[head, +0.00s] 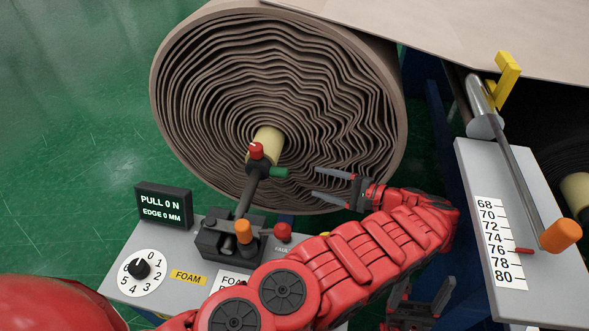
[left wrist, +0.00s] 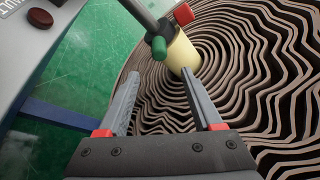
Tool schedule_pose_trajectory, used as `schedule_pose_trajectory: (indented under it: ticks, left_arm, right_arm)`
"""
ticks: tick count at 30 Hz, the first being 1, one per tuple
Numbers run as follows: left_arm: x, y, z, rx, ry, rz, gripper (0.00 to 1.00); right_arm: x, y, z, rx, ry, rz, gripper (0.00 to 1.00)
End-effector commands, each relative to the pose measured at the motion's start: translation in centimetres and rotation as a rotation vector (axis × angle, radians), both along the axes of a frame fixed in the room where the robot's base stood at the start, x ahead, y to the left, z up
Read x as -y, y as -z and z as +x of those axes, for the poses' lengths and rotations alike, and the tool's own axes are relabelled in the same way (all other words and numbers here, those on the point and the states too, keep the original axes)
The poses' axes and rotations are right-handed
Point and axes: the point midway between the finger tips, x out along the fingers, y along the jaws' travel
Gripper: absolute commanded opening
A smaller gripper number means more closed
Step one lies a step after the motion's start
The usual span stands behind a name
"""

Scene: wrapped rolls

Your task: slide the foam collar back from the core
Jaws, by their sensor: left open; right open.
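A large brown roll (head: 200,110) with wavy layers faces me. A pale yellow cylinder (head: 268,142) sticks out of its centre; I cannot tell foam collar from core there. A dark bar (head: 248,192) with a red knob (head: 256,151) and green knob (head: 279,172) ends in front of it. My left gripper (head: 316,183) is open and empty, right of the cylinder and apart from it. In the left wrist view, the cylinder (left wrist: 183,54) is beyond the open fingers (left wrist: 160,84). My right gripper (head: 424,292) is open at the bottom, partly hidden by my left arm.
A grey panel (head: 125,282) carries a display (head: 164,205) reading PULL 0 N, EDGE 0 MM, a dial (head: 140,269) and a FOAM label (head: 188,277). A scale plate (head: 506,240) with an orange knob (head: 560,235) stands at the right. Brown sheet (head: 480,30) spans the upper right.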

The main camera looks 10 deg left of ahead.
Motion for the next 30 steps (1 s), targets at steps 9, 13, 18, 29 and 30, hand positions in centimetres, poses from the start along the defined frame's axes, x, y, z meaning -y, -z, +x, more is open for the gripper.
schedule_pose_trajectory:
  ticks: [9, 13, 18, 29, 30]
  left_arm:
    - [-5.9, 1.1, 1.9, -0.003, -0.003, -0.001, 0.67]
    - [-8.0, 1.7, 2.7, -0.001, -0.001, -0.005, 0.67]
    - [-9.8, 2.1, 3.3, 0.002, -0.001, -0.004, 0.67]
    - [-10.2, 2.3, 3.5, 0.001, 0.001, -0.005, 0.65]
    - [-10.2, 2.3, 3.5, 0.001, 0.001, -0.005, 0.58]
  right_arm:
    - [0.0, -1.9, 0.0, 0.000, 0.000, 0.000, 0.77]
    - [0.0, -2.3, 0.0, 0.000, 0.000, 0.000, 0.77]
    - [0.0, -2.5, 0.0, 0.000, 0.000, 0.000, 0.77]
    - [0.0, -2.5, 0.0, 0.000, 0.000, 0.000, 0.77]
    - [0.0, -2.5, 0.0, 0.000, 0.000, 0.000, 0.77]
